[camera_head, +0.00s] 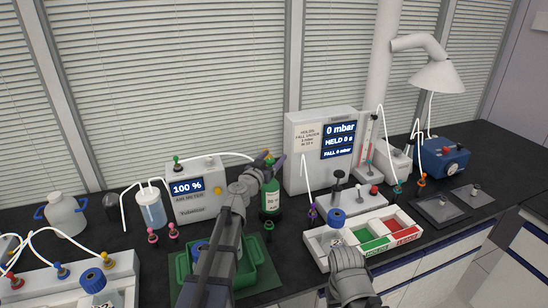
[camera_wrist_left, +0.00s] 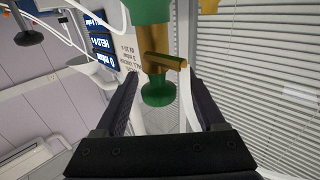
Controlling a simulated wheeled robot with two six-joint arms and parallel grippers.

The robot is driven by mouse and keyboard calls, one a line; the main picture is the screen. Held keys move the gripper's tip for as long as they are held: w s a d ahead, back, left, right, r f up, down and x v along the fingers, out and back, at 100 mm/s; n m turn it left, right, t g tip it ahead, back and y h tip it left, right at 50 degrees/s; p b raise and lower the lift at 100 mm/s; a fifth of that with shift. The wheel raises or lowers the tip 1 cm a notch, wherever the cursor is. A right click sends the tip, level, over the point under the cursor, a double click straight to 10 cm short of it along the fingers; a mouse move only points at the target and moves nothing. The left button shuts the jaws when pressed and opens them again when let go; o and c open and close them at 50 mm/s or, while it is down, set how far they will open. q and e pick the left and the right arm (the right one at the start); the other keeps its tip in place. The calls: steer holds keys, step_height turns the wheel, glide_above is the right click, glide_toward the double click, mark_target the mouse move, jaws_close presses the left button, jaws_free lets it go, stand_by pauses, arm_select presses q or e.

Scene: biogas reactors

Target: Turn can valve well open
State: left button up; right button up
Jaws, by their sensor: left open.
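The green gas can (camera_head: 270,197) stands upright on the dark bench beside the air meter, and its label is partly visible. In the left wrist view, which looks inverted, the can (camera_wrist_left: 150,10) is at the top with a brass valve (camera_wrist_left: 160,62) and a round green knob (camera_wrist_left: 158,93) on it. My left gripper (camera_head: 266,161) is at the can's top. In the wrist view my left gripper (camera_wrist_left: 165,105) is open, with its fingers on either side of the knob and visible gaps. My right arm reaches in at the lower right; its jaws are not clear.
The air meter (camera_head: 198,190) reads 100 %. The pressure box (camera_head: 320,150) reads 0 mbar, right of the can. A green tray (camera_head: 262,272) lies below my left arm. A white tray with green and red sections (camera_head: 405,232) is at right. Thin white tubes arch nearby.

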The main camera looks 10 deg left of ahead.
arm_select(q)
steer(key=shift+w+d, duration=0.1)
steer(key=shift+w, duration=0.4)
jaws_close()
